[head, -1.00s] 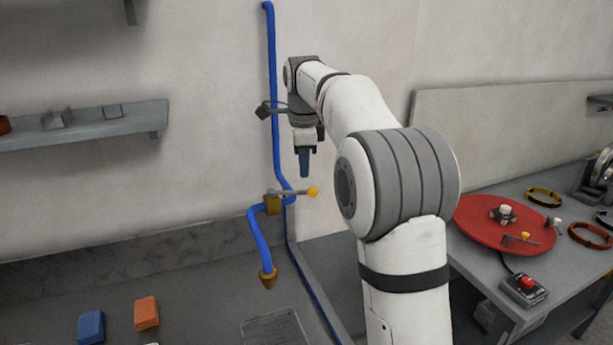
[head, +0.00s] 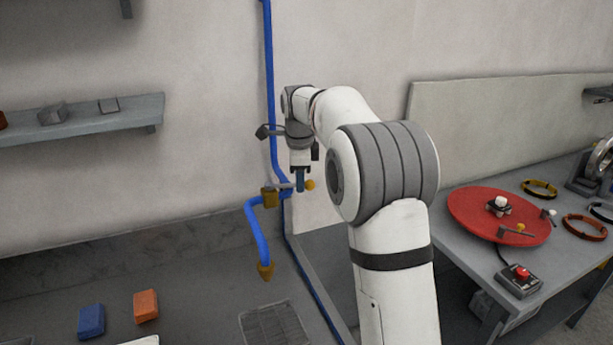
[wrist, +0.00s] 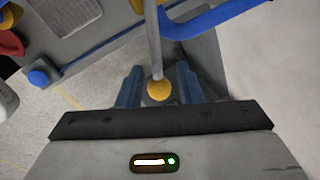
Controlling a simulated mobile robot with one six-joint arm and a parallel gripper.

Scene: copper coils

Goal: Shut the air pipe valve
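The air pipe valve is a brass body (head: 269,198) on the blue pipe (head: 270,110) at the wall. Its thin grey lever (head: 284,187) sticks out to the right and ends in a yellow ball knob (head: 310,184). My gripper (head: 300,181) points down at the lever, just left of the knob. In the wrist view the lever (wrist: 153,40) and knob (wrist: 158,91) lie between my two blue fingers (wrist: 158,86), with gaps on both sides. My gripper is open. In the head view the fingers hide part of the lever.
A brass nozzle (head: 265,271) ends the lower pipe above the grey bench, which holds a blue block (head: 91,322) and an orange block (head: 146,306). A shelf (head: 90,119) is on the left wall. A table with a red disc (head: 470,218) stands right.

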